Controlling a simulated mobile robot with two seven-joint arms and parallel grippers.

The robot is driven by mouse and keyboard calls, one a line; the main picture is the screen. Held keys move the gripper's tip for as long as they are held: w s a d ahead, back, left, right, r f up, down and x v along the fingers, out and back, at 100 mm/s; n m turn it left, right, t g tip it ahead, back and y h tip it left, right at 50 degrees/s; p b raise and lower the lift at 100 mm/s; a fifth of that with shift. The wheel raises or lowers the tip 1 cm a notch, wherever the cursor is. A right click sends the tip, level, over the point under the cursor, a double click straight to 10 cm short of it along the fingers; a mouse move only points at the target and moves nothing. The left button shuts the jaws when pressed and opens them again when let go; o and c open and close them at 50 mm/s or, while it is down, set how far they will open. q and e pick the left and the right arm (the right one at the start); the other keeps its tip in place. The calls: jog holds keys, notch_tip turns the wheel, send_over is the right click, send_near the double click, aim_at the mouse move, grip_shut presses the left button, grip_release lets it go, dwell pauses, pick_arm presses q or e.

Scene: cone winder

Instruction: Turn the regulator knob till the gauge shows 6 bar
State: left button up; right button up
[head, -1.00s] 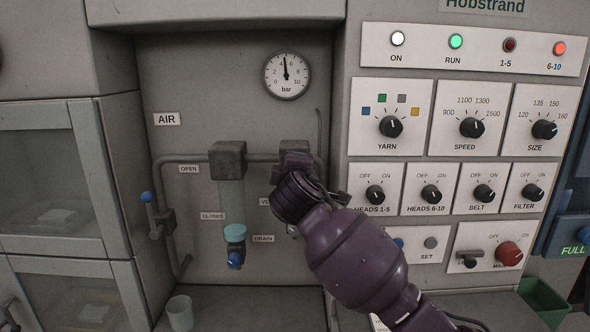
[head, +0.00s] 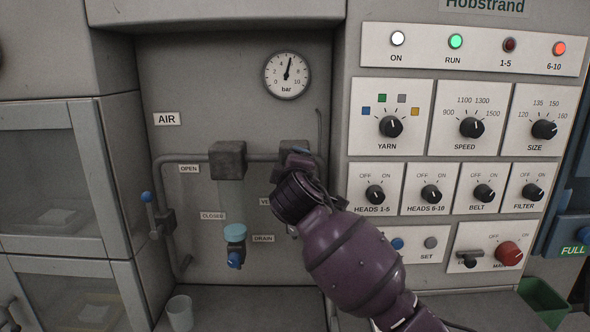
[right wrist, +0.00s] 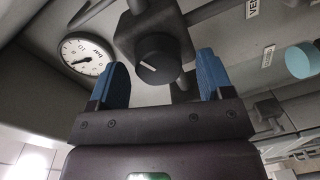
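The round gauge (head: 287,75) is at the top of the air panel in the head view. Its needle points just right of straight up, between 5 and 6 bar. The gauge also shows, tilted, in the right wrist view (right wrist: 85,56). The black regulator knob (right wrist: 160,60), with a white pointer line, sits on a grey block (right wrist: 135,35). My right gripper (right wrist: 158,62) is open, its blue fingers on either side of the knob with visible gaps. In the head view my right gripper (head: 294,160) hides the knob. My left gripper is not in view.
Pipes run across the panel, with a blue-tipped lever (head: 147,198) at left and a drain bowl with a blue knob (head: 235,259). A cup (head: 180,312) stands below. The switch panel (head: 440,135) is close on the right of my right arm.

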jog(key=s+b, duration=0.1)
jog(key=s, duration=1)
jog(key=shift+r, duration=0.3)
jog(key=shift+w, duration=0.1)
notch_tip(320, 180, up, 3)
jog(key=a+t+y, duration=0.1)
jog(key=a+y, duration=0.2)
jog(key=y, duration=0.1)
jog(key=s+d+f+m, duration=0.25)
jog(key=d+f, duration=0.35)
jog(key=f, duration=0.4)
jog(key=s+d+f+m+g, duration=0.1)
jog(key=d+f+m, duration=0.4)
jog(key=f, duration=0.4)
jog(key=s+d+f+m, duration=0.2)
jog(key=d+f+m, duration=0.1)
jog(key=d+f, duration=0.55)
jog(key=s+d+f+m+g+h, duration=0.1)
jog(key=s+d+f, duration=0.4)
jog(key=s+f, duration=0.6)
jog(key=s+d+f+m+g+h, duration=0.2)
jog(key=s+d+f, duration=0.4)
jog(key=s+f, duration=0.5)
jog(key=s+g+h, duration=0.1)
jog(key=g, duration=0.1)
jog(key=shift+f+g+h, duration=0.3)
jog(key=shift+f, duration=0.1)
jog(key=shift+m, duration=0.25)
